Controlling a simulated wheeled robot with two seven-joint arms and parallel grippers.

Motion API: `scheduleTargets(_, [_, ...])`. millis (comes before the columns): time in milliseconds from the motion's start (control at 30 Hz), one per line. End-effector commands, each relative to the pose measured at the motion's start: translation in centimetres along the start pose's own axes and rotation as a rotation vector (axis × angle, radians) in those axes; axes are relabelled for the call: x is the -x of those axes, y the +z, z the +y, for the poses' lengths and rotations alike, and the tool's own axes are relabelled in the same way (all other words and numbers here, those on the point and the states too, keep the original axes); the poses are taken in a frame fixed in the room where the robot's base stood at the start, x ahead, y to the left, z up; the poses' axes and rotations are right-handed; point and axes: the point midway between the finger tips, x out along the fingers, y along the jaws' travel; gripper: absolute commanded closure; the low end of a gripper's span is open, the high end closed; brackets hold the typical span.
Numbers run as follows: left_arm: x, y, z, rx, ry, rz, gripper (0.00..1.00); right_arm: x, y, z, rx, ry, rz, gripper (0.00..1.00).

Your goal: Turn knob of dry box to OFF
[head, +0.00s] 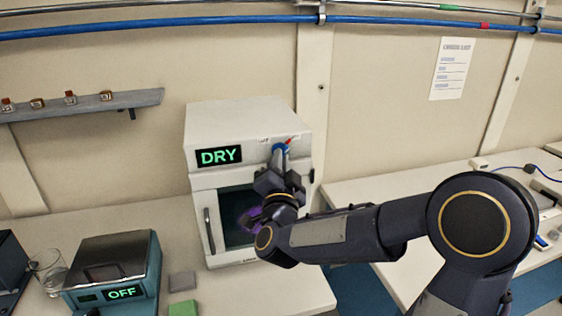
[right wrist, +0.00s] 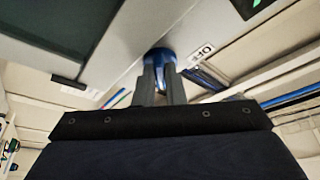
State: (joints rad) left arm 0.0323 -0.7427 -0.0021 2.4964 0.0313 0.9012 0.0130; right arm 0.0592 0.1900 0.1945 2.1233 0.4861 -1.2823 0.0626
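The dry box (head: 245,118) is a white cabinet against the wall, with a lit green DRY display (head: 219,156) and a dark door window. Its blue knob (head: 279,148) sits on the upper front, right of the display, with a small red mark at its upper right. My right gripper (head: 281,156) reaches up to the knob. In the right wrist view its two fingers (right wrist: 162,80) close on either side of the blue knob (right wrist: 159,54). An OFF label (right wrist: 202,53) shows beside it there. The fingers partly hide the knob. My left gripper is not in view.
A teal device (head: 115,262) with a lit OFF display stands on the bench at the lower left, next to a glass (head: 48,273). A grey block (head: 182,281) and a green block (head: 183,308) lie before the box. A wall shelf (head: 85,107) holds small items.

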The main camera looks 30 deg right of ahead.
Motion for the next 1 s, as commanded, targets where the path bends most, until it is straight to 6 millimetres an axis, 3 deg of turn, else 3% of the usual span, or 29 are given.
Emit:
scheduleTargets(467, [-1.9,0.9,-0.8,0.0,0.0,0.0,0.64,0.1,0.2,0.5,0.103,-0.044,0.003,1.0])
scheduleTargets(1000, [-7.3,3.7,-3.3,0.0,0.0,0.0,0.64,0.1,0.0,1.1,0.549,-0.227,0.005,1.0])
